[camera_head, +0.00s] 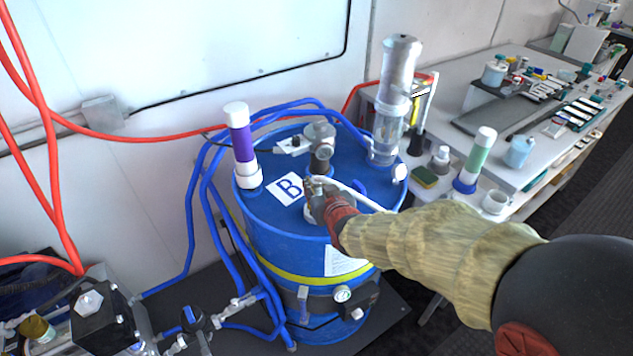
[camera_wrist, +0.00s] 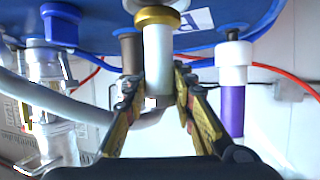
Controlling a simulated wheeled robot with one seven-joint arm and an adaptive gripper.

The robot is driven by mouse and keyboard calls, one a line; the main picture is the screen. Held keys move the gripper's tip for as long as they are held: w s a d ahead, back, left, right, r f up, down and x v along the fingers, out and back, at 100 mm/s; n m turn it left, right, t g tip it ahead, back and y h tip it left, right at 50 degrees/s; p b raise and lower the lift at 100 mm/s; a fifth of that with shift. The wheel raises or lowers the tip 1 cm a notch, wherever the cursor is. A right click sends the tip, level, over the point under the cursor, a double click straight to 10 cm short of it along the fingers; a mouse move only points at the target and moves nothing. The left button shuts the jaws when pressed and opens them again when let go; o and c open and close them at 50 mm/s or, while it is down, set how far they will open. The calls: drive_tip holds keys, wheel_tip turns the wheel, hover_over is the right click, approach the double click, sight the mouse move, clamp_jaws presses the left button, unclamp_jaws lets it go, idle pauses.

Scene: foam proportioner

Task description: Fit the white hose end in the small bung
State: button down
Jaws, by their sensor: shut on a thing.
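My gripper (camera_head: 316,190) is low over the front part of the blue drum's top, next to the label marked B. In the wrist view its fingers (camera_wrist: 158,92) stand on both sides of the pale hose end (camera_wrist: 157,58) and are shut on it. The white hose (camera_head: 358,196) runs from the gripper to the right across the drum; in the wrist view it curves off left (camera_wrist: 65,104). A gold collar (camera_wrist: 157,16) sits at the hose end's drum side, against a pale round part. The small bung is not clearly visible; I cannot tell whether the end is inside it.
The blue drum (camera_head: 268,228) also carries a purple-and-white cylinder (camera_head: 242,146) at left, a grey-brown fitting (camera_head: 320,146) behind the gripper and a tall clear-and-metal cylinder (camera_head: 391,100) at back right. Blue hoses loop around the drum's left and back. A cluttered bench (camera_head: 455,148) stands at right.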

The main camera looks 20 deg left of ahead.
drive_tip(key=shift+f, duration=0.5)
drive_tip(key=shift+f+b, duration=0.55)
drive_tip(key=shift+b, duration=0.65)
idle(1.2)
drive_tip(key=c, duration=1.7)
unclamp_jaws()
drive_tip(key=shift+c, duration=0.2)
drive_tip(key=shift+f, duration=0.1)
drive_tip(key=shift+s+d, duration=0.1)
drive_tip(key=p+v, duration=0.1)
drive_tip(key=v, duration=1)
drive_tip(key=shift+p, duration=0.4)
